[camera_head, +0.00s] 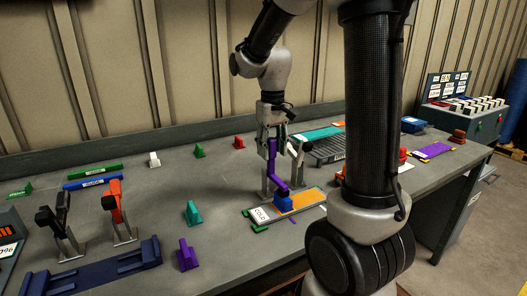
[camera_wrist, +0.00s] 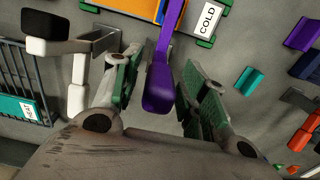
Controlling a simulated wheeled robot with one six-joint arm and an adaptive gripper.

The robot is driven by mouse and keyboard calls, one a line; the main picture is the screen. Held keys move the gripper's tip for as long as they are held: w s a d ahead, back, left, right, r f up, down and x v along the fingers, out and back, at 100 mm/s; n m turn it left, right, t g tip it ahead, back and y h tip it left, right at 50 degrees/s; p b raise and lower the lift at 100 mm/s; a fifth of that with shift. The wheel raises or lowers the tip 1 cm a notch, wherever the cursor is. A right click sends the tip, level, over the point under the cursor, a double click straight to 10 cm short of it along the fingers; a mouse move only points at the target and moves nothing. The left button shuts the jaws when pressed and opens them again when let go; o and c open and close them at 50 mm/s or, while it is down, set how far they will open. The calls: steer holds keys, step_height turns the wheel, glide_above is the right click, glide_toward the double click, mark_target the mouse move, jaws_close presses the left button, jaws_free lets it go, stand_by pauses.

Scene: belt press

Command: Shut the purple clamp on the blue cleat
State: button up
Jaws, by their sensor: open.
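The purple clamp (camera_head: 271,163) stands on the worktable with its long handle raised, its lower end close to the blue cleat (camera_head: 285,203). The cleat sits on an orange belt strip (camera_head: 308,199) beside a plate marked COLD (camera_head: 259,214). My gripper (camera_head: 271,142) is over the top of the handle. In the wrist view the purple handle (camera_wrist: 163,85) lies between the two green-padded fingers of my gripper (camera_wrist: 158,85), which are apart, with a gap visible on its right side. The blue cleat is not clearly visible there.
A green block (camera_head: 192,212) and a purple block (camera_head: 187,256) stand to the left, with clear tabletop between.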

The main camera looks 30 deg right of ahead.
steer(key=shift+r, duration=3.55)
steer(key=shift+w, duration=0.1)
steer(key=s+t, duration=0.4)
steer(key=s, duration=1.5)
steer(key=shift+s+a+r, duration=0.2)
steer(key=shift+a+r, duration=0.1)
